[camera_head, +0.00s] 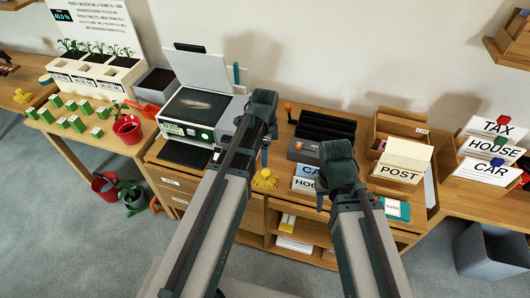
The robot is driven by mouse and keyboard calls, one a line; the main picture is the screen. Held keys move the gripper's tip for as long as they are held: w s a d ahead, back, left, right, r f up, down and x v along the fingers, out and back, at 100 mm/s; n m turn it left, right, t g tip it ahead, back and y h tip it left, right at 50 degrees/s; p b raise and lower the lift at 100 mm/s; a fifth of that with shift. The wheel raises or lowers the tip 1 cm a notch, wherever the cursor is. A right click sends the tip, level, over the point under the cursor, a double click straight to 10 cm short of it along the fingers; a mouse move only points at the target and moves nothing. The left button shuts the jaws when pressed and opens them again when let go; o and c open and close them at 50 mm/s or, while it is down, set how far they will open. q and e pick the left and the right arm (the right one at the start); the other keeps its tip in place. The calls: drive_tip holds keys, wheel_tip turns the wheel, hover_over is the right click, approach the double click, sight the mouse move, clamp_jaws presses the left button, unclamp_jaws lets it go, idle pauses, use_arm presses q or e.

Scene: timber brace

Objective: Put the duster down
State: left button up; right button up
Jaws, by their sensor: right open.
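The duster (265,181) has a yellow head and what looks like a blue handle rising above it. It is at the front edge of the wooden desk, just below my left gripper (268,130) in the picture. The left jaws are hidden behind the wrist, so I cannot tell whether they hold the handle or whether the duster touches the desk. My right gripper (323,196) is open, in front of the card boxes, to the right of the duster.
A copier-like machine (190,112) with a raised lid stands left of the duster. A black sorter (325,127), a POST box (398,165) and TAX, HOUSE and CAR signs (487,145) stand to the right. Plants and a red pot (128,128) are on the left table.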

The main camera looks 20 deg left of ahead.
use_arm(q)
drive_tip(key=s+d+n+y, duration=0.1)
drive_tip(key=s+d+n, duration=0.9)
drive_tip(key=s, duration=0.4)
drive_tip(key=shift+d+n, duration=0.4)
drive_tip(key=shift+n, duration=0.4)
drive_tip(key=shift+s, duration=0.1)
